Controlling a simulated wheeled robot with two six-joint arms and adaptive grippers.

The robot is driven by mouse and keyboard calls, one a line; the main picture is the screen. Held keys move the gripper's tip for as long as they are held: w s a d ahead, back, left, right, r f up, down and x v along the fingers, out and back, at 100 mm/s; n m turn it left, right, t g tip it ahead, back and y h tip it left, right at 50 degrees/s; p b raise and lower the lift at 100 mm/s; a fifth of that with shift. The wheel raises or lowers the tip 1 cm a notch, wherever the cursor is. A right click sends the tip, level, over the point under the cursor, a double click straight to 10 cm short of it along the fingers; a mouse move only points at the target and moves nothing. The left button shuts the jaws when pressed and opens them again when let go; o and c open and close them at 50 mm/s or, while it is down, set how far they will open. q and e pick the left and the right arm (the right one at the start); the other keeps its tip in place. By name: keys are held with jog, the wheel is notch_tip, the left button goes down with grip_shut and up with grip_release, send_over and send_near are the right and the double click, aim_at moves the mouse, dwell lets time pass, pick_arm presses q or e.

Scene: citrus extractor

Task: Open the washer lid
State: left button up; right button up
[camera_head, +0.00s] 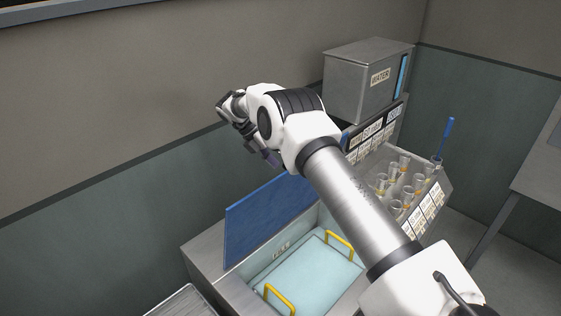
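The washer lid (262,222) is a blue panel standing raised, tilted near upright, along the back edge of the washer (208,262). The washer's opening shows a light blue inside with a pale tray (310,275) that has two yellow handles. My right arm comes in from the lower right and crosses over the washer. My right gripper (268,157) is dark, above the lid's top edge, apart from it as far as I can see; its fingers are small and partly hidden by the wrist. The lid's right end is hidden behind my arm. My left gripper is out of view.
A grey box labelled WATER (358,85) stands at the back right. A wall is close behind the washer. A metal surface (182,303) shows at bottom left.

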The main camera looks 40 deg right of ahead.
jog(key=shift+f, duration=0.25)
jog(key=v, duration=0.7)
jog(key=shift+w+a+r, duration=0.1)
jog(key=shift+w+r, duration=0.1)
jog(key=shift+w, duration=0.1)
jog(key=shift+s+r, duration=0.25)
jog(key=shift+w+f, duration=0.1)
jog(key=shift+w, duration=0.05)
